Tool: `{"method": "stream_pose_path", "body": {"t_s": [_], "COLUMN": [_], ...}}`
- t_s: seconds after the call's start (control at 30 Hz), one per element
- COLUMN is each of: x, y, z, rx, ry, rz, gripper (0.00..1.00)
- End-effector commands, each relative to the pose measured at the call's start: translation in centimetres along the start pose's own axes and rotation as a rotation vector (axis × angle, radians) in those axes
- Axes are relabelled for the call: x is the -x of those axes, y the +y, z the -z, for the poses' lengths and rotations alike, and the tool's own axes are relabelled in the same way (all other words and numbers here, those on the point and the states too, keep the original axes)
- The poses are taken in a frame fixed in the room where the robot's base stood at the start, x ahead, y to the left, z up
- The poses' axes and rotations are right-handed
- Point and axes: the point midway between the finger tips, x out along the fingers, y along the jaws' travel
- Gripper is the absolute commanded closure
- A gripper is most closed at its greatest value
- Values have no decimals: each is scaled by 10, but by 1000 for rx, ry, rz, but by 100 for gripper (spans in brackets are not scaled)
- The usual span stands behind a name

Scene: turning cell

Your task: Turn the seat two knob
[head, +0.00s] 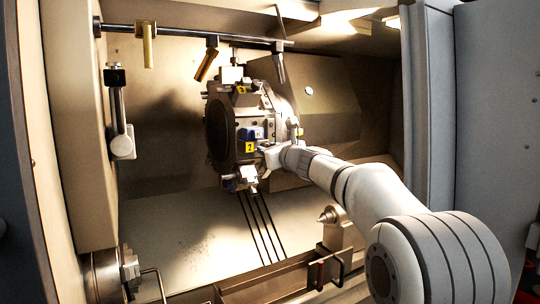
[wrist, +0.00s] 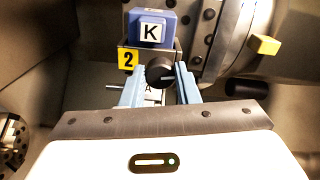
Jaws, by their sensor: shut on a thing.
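The seat two knob (wrist: 158,72) is a dark round knob in the wrist view, just right of and below a yellow label marked 2 (wrist: 128,60). A thin metal bar shows at its sides. My gripper (wrist: 160,76) has its light blue fingers on either side of the knob, shut on it. A blue block marked K (wrist: 152,30) sits directly above. In the head view my gripper (head: 266,155) reaches the turret (head: 222,125) from the right, beside the yellow label 2 (head: 249,147). The knob cannot be made out there.
Other tool holders and a yellow block (wrist: 264,44) sit around the turret. A rail with hanging nozzles (head: 149,45) crosses above. A chuck (head: 108,275) is at lower left, and a pointed tailstock (head: 328,216) stands below my arm. The floor left of the slots is clear.

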Motion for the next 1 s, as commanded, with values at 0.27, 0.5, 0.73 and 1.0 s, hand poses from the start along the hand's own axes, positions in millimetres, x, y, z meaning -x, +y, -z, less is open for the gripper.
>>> {"method": "stream_pose_path", "body": {"t_s": [0.27, 0.5, 0.73, 1.0], "x": [0, 0, 0, 0], "y": [1, 1, 2, 2], "z": [3, 3, 4, 4], "rx": [257, 484, 703, 957], "ry": [-3, -3, -2, -1], "rz": [4, 4, 5, 5], "gripper": [94, 94, 94, 94]}}
